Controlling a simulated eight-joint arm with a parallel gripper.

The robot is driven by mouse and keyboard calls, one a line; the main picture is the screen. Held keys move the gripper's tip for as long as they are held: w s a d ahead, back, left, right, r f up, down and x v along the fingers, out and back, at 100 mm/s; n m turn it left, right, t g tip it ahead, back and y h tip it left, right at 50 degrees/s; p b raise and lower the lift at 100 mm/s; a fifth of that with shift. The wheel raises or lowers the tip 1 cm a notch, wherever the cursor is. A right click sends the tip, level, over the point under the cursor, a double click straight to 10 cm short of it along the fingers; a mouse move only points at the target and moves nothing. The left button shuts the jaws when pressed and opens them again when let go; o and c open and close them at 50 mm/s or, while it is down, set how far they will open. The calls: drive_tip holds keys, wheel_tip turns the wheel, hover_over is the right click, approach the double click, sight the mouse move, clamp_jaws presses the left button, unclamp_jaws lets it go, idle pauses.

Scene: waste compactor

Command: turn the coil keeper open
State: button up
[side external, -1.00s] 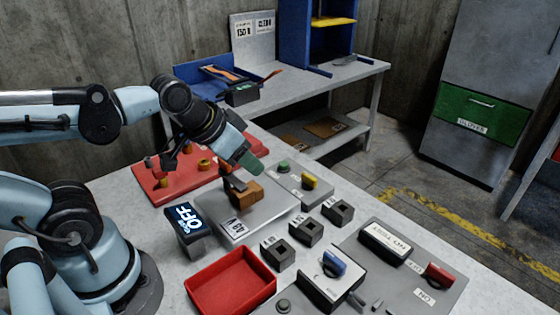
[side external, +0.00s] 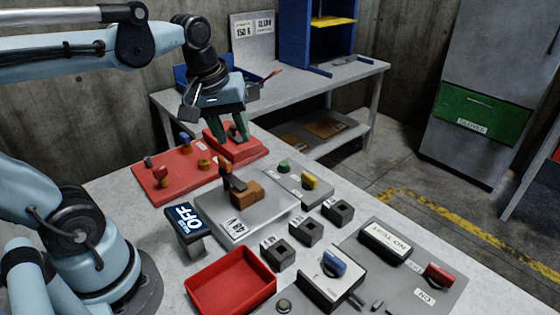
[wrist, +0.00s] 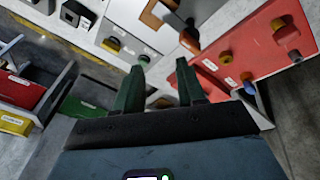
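My gripper (side external: 230,132) points down with its two green fingers apart, over a red block (side external: 238,150) at the back of the bench. A small dark piece shows between or behind the fingertips; I cannot tell whether they touch it. In the wrist view the fingers (wrist: 160,92) are spread with a gap between them. An orange-brown block with a dark brown upright lever (side external: 231,180) stands on a grey plate (side external: 262,222), in front of my gripper and apart from it. I cannot tell for certain which part is the coil keeper.
A red panel (side external: 160,193) with several knobs lies left of my gripper. A grey plate with green and yellow knobs (side external: 310,181) is to the right.

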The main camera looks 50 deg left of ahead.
sight(224, 159)
drive_tip(key=a+r+n+g, duration=0.3)
drive_tip(key=a+r+n, duration=0.1)
drive_tip(key=n, duration=0.4)
drive_tip(key=shift+n, duration=0.3)
drive_tip(key=shift+s+d+f, duration=0.1)
drive_tip(key=shift+f, duration=2.9)
drive_tip(key=shift+s+f, duration=0.1)
drive_tip(key=shift+f, duration=2.85)
clamp_jaws()
